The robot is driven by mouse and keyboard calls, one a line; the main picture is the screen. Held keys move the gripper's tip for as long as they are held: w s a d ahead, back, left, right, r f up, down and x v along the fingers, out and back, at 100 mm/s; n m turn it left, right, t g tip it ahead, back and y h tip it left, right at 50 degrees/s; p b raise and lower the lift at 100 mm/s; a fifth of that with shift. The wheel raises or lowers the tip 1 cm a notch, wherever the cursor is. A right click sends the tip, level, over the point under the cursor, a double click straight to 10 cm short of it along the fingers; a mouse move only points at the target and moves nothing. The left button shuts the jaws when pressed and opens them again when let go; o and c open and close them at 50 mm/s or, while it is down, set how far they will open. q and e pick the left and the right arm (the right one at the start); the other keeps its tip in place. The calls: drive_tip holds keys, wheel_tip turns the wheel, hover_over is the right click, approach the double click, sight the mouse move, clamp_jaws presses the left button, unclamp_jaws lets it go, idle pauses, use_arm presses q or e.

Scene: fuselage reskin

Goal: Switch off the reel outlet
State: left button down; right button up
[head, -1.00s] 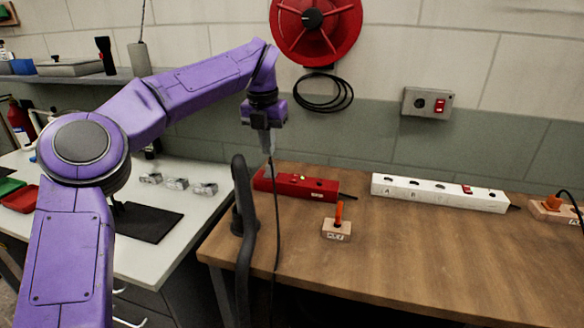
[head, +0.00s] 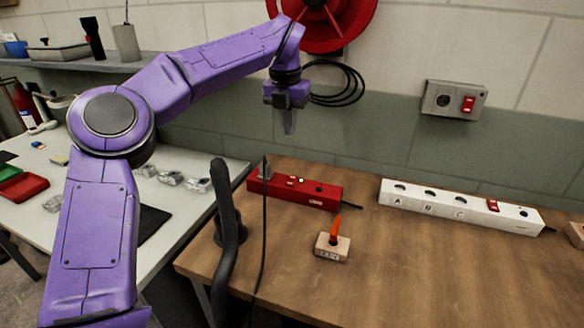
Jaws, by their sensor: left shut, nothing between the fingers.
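A grey wall outlet (head: 454,100) with a round dark socket and a red rocker switch (head: 468,104) is on the wall at the right. A red hose or cable reel (head: 345,30) hangs at the top, cut off by the frame, with a coiled black cable (head: 345,88) below it. No label shows which outlet is the reel's. My left gripper (head: 289,128) points down, shut and empty, in front of the wall. It is above the red power strip (head: 320,194) and well left of the wall outlet. My right gripper is out of view.
A white power strip (head: 455,209) with a red switch lies at the back of the wooden bench (head: 420,275). A small block with an orange peg (head: 332,247) stands nearer. A black curved upright (head: 225,230) stands at the bench's left edge. The front right of the bench is clear.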

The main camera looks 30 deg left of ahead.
sight(293, 178)
use_arm(q)
drive_tip(key=f, duration=0.4)
drive_tip(key=w+f, duration=0.1)
drive_tip(key=f, duration=0.4)
drive_tip(key=w+f, duration=0.1)
drive_tip(key=f, duration=0.4)
drive_tip(key=shift+w+a+f, duration=0.15)
drive_tip(key=shift+w+f, duration=0.05)
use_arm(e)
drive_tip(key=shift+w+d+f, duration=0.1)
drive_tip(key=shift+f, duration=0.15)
